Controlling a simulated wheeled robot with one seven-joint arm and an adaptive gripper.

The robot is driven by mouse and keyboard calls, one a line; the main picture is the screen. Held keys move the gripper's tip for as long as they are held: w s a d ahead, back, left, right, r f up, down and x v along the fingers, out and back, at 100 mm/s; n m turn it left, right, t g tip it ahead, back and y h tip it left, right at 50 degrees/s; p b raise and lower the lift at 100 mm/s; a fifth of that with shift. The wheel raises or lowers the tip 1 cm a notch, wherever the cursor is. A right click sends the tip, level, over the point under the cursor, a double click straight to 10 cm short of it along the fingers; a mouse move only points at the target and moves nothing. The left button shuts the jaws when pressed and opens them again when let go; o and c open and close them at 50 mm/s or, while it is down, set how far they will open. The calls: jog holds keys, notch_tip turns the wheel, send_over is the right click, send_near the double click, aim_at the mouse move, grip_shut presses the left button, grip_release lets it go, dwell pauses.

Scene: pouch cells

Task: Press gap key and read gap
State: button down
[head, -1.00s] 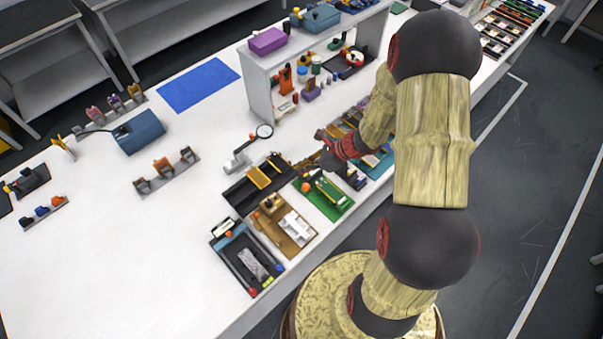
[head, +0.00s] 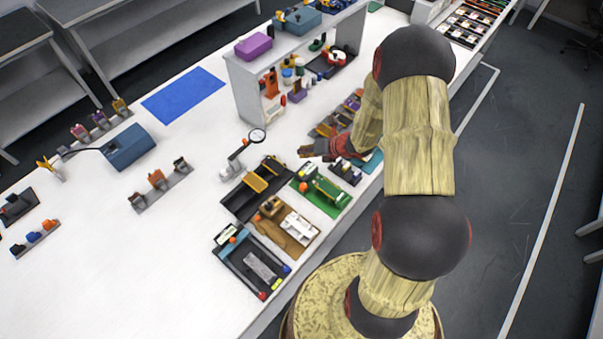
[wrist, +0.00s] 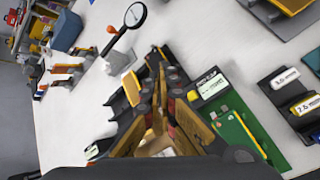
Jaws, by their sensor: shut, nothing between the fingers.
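A green board (head: 322,194) carries a green and yellow gauge and an orange-red knob at its left. In the wrist view the green board (wrist: 245,140) lies right of my fingers, with a small pale display (wrist: 213,87) at its far end. The display has dark marks too small to read. A yellow-orange round piece (wrist: 193,96) shows beside the display; I cannot tell whether it is the gap key. My gripper (head: 307,152) is shut and empty, above the bench just behind the green board. In the wrist view the closed fingers (wrist: 165,80) partly cover a dark tray.
A dark tray with a yellow bar (head: 258,183) and a magnifier on a stand (head: 257,136) are left of my gripper. A brown tray (head: 288,228) and a blue-edged tray (head: 252,262) stand nearer. Dark holders with labelled cells (wrist: 295,100) are on the right.

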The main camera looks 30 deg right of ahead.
aim_at(303, 172)
jog(key=shift+f, duration=0.15)
notch_tip(303, 172, down, 8)
jog(key=b, duration=0.7)
jog(key=shift+f, duration=0.25)
jog(key=shift+f, duration=0.1)
dwell(0.8)
jog(key=shift+f+b, duration=0.3)
jog(key=shift+f+b, duration=0.45)
jog(key=shift+f, duration=0.05)
dwell(0.8)
dwell(0.4)
jog(key=shift+r+p, duration=0.75)
jog(key=shift+r, duration=0.2)
